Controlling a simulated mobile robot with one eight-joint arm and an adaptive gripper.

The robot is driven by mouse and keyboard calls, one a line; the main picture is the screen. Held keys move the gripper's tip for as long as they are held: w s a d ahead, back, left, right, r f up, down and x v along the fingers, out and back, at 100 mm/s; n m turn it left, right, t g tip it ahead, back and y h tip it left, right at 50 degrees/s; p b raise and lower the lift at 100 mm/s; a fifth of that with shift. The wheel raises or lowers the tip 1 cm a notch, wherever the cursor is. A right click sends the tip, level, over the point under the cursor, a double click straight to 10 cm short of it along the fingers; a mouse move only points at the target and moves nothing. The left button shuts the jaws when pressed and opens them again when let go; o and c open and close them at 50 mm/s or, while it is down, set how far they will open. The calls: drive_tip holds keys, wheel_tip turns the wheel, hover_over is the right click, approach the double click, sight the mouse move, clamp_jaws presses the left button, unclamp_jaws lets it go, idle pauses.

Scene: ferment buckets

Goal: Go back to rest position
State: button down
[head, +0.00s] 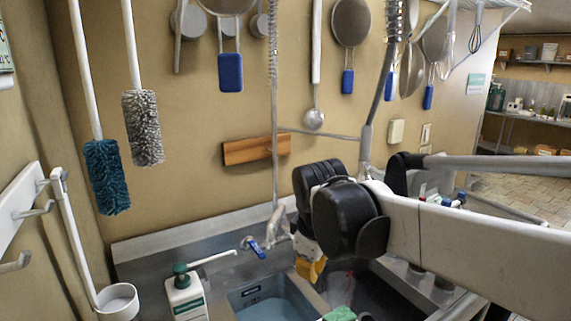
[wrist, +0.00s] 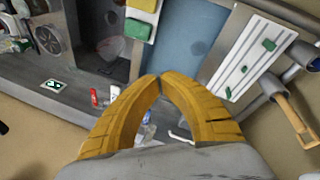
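My gripper (head: 311,268) hangs over the sink area in the head view, below the black wrist joints of my arm, with its yellow fingers pointing down. In the wrist view the two yellow fingers (wrist: 160,79) curve together and their tips meet. Nothing is held between them; bottles and the counter show through the gap behind the tips. The gripper is apart from the sink and counter as far as I can see.
A sink basin (head: 268,307) with bluish water lies below. A white pump bottle (head: 186,297) stands left of it. A faucet (head: 277,226) and a hanging spray hose (head: 273,60) are close behind my gripper. Ladles and strainers (head: 350,22) hang on the wall.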

drive_tip(key=s+d+f+m+t+b, duration=0.1)
drive_tip(key=s+d+f+m+b, duration=0.1)
drive_tip(key=s+d+f+m, duration=0.3)
drive_tip(key=s+d+f+m+t+b, duration=0.2)
drive_tip(key=s+d+f+m, duration=0.3)
drive_tip(key=s+d, duration=0.3)
drive_tip(key=s+m+b, duration=0.1)
drive_tip(key=s, duration=0.2)
drive_tip(key=shift+f+m+t, duration=0.2)
drive_tip(key=shift+m+t, duration=0.1)
drive_tip(key=shift+s, duration=0.1)
